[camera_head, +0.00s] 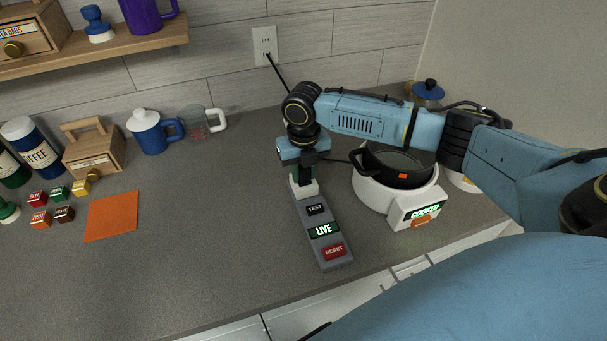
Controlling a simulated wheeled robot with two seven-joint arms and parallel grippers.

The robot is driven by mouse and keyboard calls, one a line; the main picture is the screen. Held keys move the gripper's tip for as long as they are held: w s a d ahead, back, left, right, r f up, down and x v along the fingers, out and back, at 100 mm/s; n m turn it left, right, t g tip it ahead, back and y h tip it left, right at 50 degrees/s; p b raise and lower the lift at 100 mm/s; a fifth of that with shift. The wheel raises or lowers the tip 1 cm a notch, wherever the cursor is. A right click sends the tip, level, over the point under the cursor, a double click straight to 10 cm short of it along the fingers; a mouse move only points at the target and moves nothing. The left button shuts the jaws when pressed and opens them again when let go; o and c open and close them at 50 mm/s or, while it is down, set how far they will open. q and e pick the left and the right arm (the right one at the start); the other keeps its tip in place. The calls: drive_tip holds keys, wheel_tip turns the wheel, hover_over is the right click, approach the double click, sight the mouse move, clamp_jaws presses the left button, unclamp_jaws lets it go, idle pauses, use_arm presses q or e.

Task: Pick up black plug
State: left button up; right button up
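My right gripper (304,168) points down at the far end of a grey power box with TEST, LIVE and RESET labels (332,248). Its dark fingertips are right at the white socket block (305,190). The black plug cannot be made out apart from the dark fingers, so I cannot tell whether they hold it. A black cord (338,160) runs from beside the gripper toward the white coil stove (376,199). The LIVE label is lit green. My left gripper is not in view.
A black pot (397,169) sits on the stove, whose display reads COOKED. Another cord enters the wall outlet (265,46). Small colored cubes, an orange mat (111,215), a blue mug (148,133) and canisters stand at left. The counter's middle is clear.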

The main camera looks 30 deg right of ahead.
drive_tip(key=shift+c, duration=1)
drive_tip(key=shift+r, duration=0.15)
